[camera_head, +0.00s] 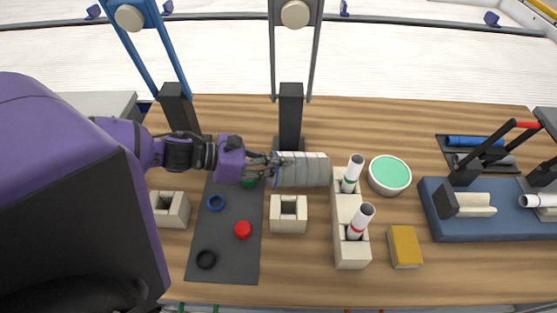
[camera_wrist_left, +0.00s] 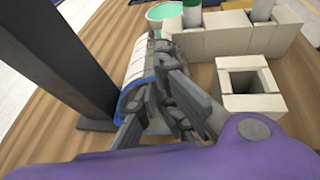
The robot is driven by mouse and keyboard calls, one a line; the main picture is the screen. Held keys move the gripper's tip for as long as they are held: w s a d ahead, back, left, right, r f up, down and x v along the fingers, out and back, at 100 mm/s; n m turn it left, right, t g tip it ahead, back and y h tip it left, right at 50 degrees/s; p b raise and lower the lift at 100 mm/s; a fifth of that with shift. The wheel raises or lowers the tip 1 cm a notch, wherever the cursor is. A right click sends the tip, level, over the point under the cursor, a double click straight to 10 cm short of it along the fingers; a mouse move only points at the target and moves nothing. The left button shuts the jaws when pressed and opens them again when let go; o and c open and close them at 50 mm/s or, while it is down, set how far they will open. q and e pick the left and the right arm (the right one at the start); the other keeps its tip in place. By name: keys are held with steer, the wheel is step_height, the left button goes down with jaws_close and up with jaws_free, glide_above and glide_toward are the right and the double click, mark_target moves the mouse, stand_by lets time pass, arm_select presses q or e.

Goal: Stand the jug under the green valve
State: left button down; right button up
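I see no clear jug or valve. A pale ribbed cylinder (camera_head: 308,170) with a blue rim lies on its side on the wooden table; it also shows in the left wrist view (camera_wrist_left: 137,62). My left gripper (camera_head: 272,167) is at its blue-rimmed left end. In the left wrist view the fingers (camera_wrist_left: 160,85) overlap the cylinder, and I cannot tell if they grip it. A small green part (camera_head: 249,182) on the dark mat (camera_head: 225,262) is partly hidden under my gripper. A white pipe with a green band (camera_head: 354,167) stands in a beige block. My right gripper is not in view.
A white pipe with a red band (camera_head: 361,218) stands in front of the green-banded one. A green-topped bowl (camera_head: 389,174), yellow block (camera_head: 405,246) and blue fixture (camera_head: 450,223) are to the right. A dark post (camera_head: 290,115) rises behind the cylinder. Square beige sockets (camera_head: 289,222) stand in front.

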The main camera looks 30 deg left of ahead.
arm_select(q)
steer(key=s+d+r+p, duration=0.2)
steer(key=s+d+r, duration=0.5)
steer(key=s, duration=0.5)
steer(key=shift+d+r, duration=0.35)
steer(key=shift+r, duration=0.2)
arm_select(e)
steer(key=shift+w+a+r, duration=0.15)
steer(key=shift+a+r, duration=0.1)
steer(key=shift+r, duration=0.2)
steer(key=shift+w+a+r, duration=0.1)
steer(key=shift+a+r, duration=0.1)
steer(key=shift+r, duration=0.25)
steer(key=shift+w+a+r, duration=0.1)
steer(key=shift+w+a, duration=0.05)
arm_select(q)
steer(key=c, duration=1.5)
jaws_free()
steer(key=shift+w, duration=0.1)
steer(key=o, duration=1)
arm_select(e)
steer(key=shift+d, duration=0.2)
arm_select(q)
steer(key=shift+r, duration=0.1)
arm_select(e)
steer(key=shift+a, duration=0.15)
